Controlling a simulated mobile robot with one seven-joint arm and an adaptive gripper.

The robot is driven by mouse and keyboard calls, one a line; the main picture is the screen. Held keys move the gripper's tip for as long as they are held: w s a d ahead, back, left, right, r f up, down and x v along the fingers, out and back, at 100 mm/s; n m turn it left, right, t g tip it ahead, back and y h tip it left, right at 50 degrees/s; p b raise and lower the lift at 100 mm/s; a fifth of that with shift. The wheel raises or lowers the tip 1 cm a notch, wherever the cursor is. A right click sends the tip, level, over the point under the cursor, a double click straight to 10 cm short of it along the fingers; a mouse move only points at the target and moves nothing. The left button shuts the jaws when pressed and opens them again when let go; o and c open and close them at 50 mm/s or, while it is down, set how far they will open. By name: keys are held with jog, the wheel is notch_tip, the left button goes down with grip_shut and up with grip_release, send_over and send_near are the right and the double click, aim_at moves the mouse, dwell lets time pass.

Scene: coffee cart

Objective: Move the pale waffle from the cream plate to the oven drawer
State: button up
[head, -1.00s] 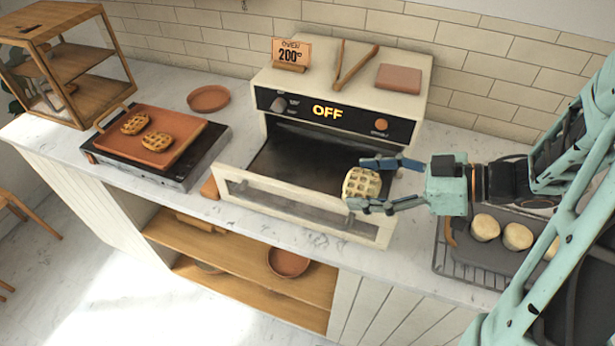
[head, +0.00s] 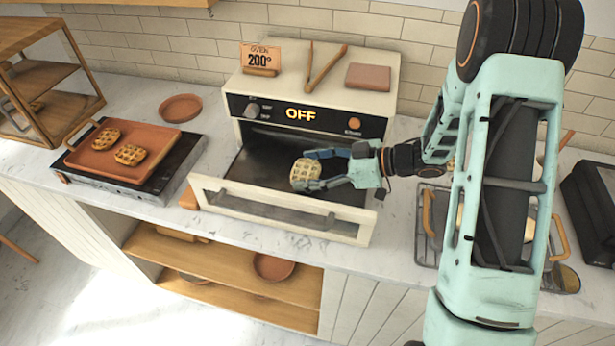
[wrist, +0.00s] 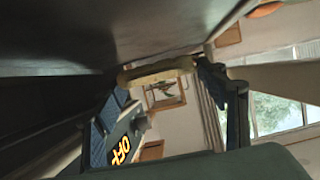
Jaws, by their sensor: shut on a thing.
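The pale waffle (head: 305,171) is round with a grid pattern and sits between the fingers of my gripper (head: 318,170). My gripper is shut on it, over the open oven drawer (head: 270,170). I cannot tell from the head view whether the waffle touches the drawer floor. In the wrist view the waffle (wrist: 155,72) shows edge-on between the blue fingers, close to a dark flat surface. The oven (head: 312,98) shows "OFF" on its black panel. I do not make out the cream plate in the head view.
A griddle with a terracotta tray (head: 97,163) holding two browned waffles stands at the left. A terracotta plate (head: 180,107) lies behind it. Tongs (head: 322,68), a sign (head: 262,58) and a brown block stand on the oven. The drawer's front wall (head: 275,211) rises before the gripper.

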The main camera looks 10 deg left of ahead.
aim_at(308, 177)
jog(key=shift+w+a+f, duration=0.1)
jog(key=shift+f, duration=0.85)
jog(key=shift+w+a+f, duration=0.1)
jog(key=shift+f, duration=0.85)
jog(key=shift+f, duration=0.15)
jog(key=o, duration=1.1)
jog(key=shift+o, duration=0.2)
jog(key=shift+d+r, duration=0.1)
jog(key=shift+r, duration=0.15)
jog(key=v, duration=0.7)
jog(key=shift+d+b, duration=0.2)
jog(key=shift+b, duration=0.2)
